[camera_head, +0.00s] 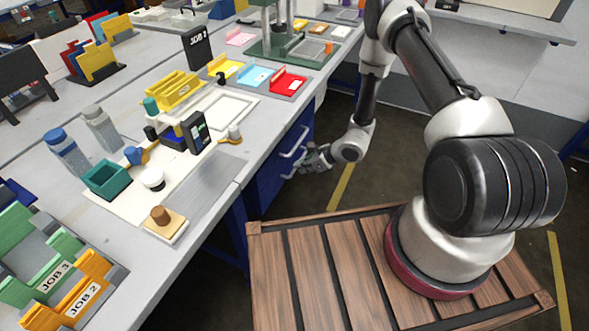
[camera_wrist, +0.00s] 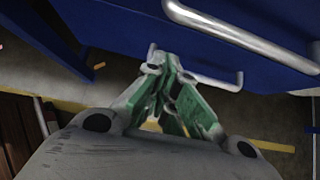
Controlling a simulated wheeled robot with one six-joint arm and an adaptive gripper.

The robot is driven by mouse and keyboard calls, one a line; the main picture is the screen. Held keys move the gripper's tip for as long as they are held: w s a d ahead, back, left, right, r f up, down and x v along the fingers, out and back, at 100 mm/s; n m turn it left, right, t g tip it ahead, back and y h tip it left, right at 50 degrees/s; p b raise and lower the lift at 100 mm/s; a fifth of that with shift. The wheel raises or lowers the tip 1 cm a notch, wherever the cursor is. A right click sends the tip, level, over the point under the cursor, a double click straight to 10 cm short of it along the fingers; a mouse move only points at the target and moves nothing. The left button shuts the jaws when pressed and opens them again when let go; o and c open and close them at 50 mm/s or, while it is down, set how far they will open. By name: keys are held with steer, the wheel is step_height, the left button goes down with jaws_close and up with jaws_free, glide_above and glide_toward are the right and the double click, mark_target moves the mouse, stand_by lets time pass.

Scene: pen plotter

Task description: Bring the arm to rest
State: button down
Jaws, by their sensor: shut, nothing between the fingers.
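My gripper (camera_head: 308,165) hangs low beside the workbench, in front of the blue drawer cabinet (camera_head: 268,172). It is shut and holds nothing. In the wrist view my gripper (camera_wrist: 160,75) shows green finger pads drawn together, pointing towards the floor and the blue cabinet. A metal drawer handle (camera_wrist: 240,32) runs across the top right of the wrist view. In the head view the fingers appear close to the drawer handles (camera_head: 294,150); I cannot tell whether they touch.
The workbench (camera_head: 215,168) carries a teal box (camera_head: 108,178), a blue-capped bottle (camera_head: 66,150), a wooden stamp (camera_head: 162,216) and coloured trays, including a red one (camera_head: 288,82). Floor (camera_head: 360,190) with yellow lines lies free between the bench and my base.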

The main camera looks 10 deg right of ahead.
steer(key=s+d+r+n+g+y, duration=0.1)
steer(key=s+d+r+n+g, duration=0.3)
steer(key=s+r, duration=0.5)
steer(key=s+d+r+n+g+y, duration=0.1)
steer(key=s+r+n+g, duration=0.2)
steer(key=s+r+n, duration=0.45)
steer(key=s+d+r+n+t+h, duration=0.2)
steer(key=s+d+r+n+h, duration=0.1)
steer(key=r, duration=0.9)
steer(key=s+d+r+n+t+h, duration=0.2)
steer(key=s+d+r+n, duration=0.3)
steer(key=r, duration=0.8)
steer(key=s+d+r+n+t+h, duration=0.2)
steer(key=s+d+r+n+h, duration=0.2)
steer(key=d+r, duration=0.4)
step_height(320, 180, up, 4)
steer(key=shift+s+r+n, duration=0.25)
steer(key=shift+s+n, duration=0.3)
steer(key=shift+n, duration=0.2)
